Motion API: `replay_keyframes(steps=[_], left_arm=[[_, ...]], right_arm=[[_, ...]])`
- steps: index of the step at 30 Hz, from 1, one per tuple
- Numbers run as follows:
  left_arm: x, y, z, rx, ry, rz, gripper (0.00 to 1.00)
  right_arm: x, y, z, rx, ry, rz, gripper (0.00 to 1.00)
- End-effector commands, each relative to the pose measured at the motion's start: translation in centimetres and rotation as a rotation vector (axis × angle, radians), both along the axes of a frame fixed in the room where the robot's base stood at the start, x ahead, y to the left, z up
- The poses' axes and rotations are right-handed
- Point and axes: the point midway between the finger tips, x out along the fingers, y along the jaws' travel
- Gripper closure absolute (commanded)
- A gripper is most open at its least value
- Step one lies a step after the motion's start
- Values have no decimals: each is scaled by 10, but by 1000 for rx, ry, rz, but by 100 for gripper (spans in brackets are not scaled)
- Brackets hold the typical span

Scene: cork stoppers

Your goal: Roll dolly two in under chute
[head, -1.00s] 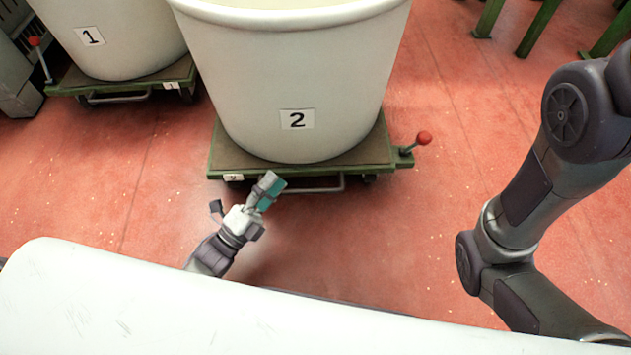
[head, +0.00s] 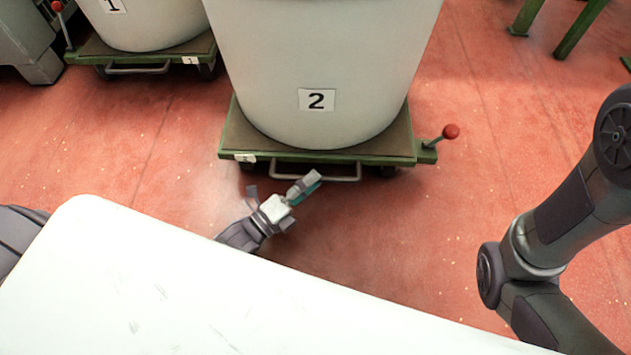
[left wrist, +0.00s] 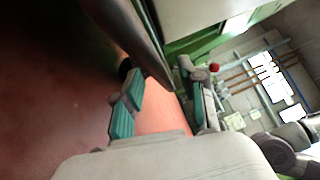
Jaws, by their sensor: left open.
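Dolly two (head: 418,150) is a low green dolly carrying a big white tub (head: 370,60) marked 2. Its grey bar handle (head: 345,179) sticks out at the near side. A lever with a red knob (head: 450,131) stands at its right corner. My left gripper (head: 283,187) is open just in front of the handle's left part. In the left wrist view, a dark bar (left wrist: 140,45), seemingly the handle, runs to the opening between the fingers (left wrist: 160,95); contact cannot be told. My right gripper is out of view; only my right arm shows. No chute is seen.
Dolly one (head: 140,58) with another white tub (head: 150,25) stands at the back left, beside a grey machine (head: 30,45). Green legs (head: 575,30) stand at the top right. The red floor (head: 480,100) right of dolly two is clear.

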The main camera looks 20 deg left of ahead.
Motion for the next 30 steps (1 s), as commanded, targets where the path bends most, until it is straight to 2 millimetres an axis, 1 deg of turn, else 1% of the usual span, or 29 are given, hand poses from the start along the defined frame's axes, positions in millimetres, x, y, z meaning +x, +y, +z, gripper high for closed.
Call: replay_keyframes(steps=[1,6,14,15,22,23,30], left_arm=[[6,-3,-2,-1,-2,0,59],[15,-8,2,0,-1,0,59],[16,-9,3,0,0,0,59],[16,-9,3,0,0,0,60],[16,-9,3,0,0,0,99],[16,-9,3,0,0,0,100],[16,-9,3,0,0,0,100]], right_arm=[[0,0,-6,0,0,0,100],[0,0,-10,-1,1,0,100],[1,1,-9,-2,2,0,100],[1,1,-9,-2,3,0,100],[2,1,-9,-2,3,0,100],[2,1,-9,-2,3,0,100],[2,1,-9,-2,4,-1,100]])
